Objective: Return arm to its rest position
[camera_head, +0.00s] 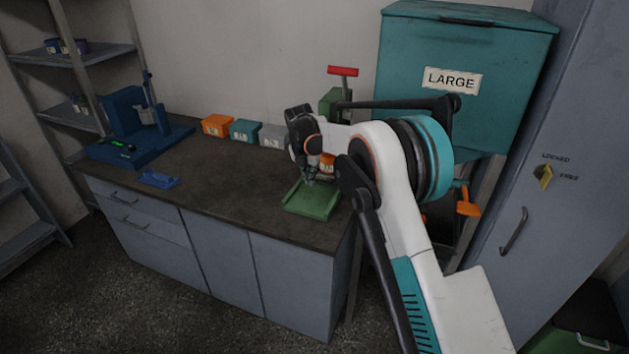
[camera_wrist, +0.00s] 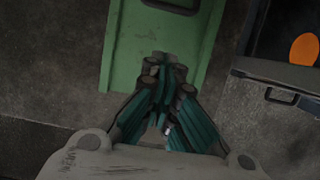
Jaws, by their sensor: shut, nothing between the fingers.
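My gripper (camera_head: 311,177) is at the end of my white and teal arm, over the right end of the workbench (camera_head: 215,175). It is just above the green tray-like base (camera_head: 312,201) of a green device with a red handle (camera_head: 342,71). In the wrist view my gripper (camera_wrist: 163,62) has its fingers together with nothing between them, over the green base (camera_wrist: 120,50). The picture does not clearly show whether the fingertips touch the base. My arm hides part of the green device.
A blue device (camera_head: 135,130) stands at the bench's left. Orange (camera_head: 216,126), teal (camera_head: 243,131) and grey (camera_head: 272,136) boxes line the wall. A teal bin labelled LARGE (camera_head: 465,50) and a grey cabinet (camera_head: 545,150) stand right. The bench's front middle is clear.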

